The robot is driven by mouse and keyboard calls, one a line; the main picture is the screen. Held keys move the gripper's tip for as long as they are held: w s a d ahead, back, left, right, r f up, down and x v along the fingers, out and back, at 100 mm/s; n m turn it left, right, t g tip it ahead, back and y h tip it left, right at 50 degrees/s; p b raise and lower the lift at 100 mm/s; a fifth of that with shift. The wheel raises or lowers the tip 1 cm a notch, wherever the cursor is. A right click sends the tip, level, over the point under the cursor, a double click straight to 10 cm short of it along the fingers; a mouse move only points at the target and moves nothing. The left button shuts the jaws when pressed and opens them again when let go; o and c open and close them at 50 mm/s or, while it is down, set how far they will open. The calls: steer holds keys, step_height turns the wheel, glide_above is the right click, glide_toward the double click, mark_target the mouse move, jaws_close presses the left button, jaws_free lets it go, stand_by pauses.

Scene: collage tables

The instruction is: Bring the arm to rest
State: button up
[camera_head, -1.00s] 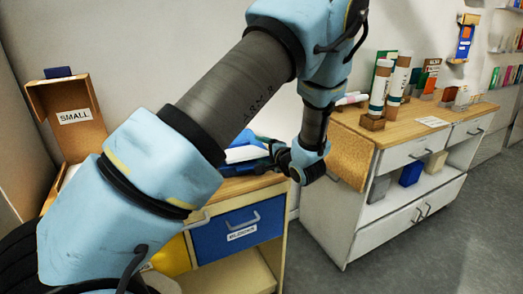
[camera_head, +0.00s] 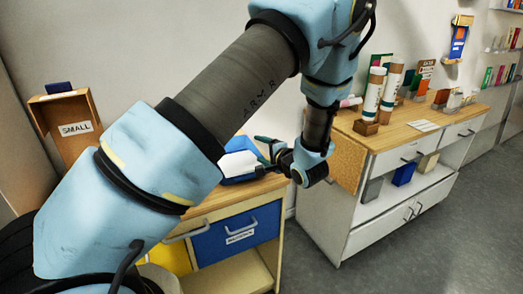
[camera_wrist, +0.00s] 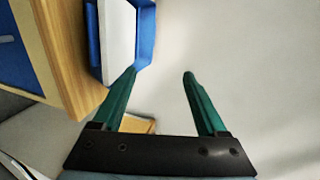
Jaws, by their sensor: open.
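My arm crosses the head view from lower left to upper right and bends down to the wrist. My gripper (camera_head: 268,143) points left above the right end of the wooden-topped cabinet (camera_head: 232,196), close to a blue tray (camera_head: 257,175) with white contents. In the wrist view my gripper (camera_wrist: 160,73) shows two green fingers spread apart with nothing between them. The left fingertip overlaps the edge of the blue tray (camera_wrist: 148,40) in the picture; I cannot tell whether they touch.
A box marked SMALL (camera_head: 72,150) stands at the left. The cabinet has a blue drawer (camera_head: 238,233) and a yellow one (camera_head: 168,258). A second cabinet (camera_head: 385,207) at the right bears white tubes (camera_head: 373,95) and small items. Grey floor (camera_head: 460,235) is clear at the right.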

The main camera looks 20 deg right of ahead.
steer(key=w+a+n+g+h, duration=0.1)
steer(key=w+a+n, duration=0.1)
steer(key=w+a+n+g+h+b, duration=0.1)
steer(key=w+a+n+g, duration=0.1)
steer(key=a, duration=0.1)
steer(key=shift+f, duration=0.1)
steer(key=s+a+r+n+g+b, duration=0.1)
steer(key=s+a+n+g+b, duration=0.1)
steer(key=s+a+n+g, duration=0.3)
steer(key=s+a+r+n+g+b, duration=0.1)
steer(key=s+a+n+g, duration=0.4)
steer(key=s+a, duration=0.8)
steer(key=a+r+n, duration=0.1)
steer(key=a, duration=0.7)
steer(key=shift+h+b, duration=0.4)
steer(key=shift+a, duration=0.1)
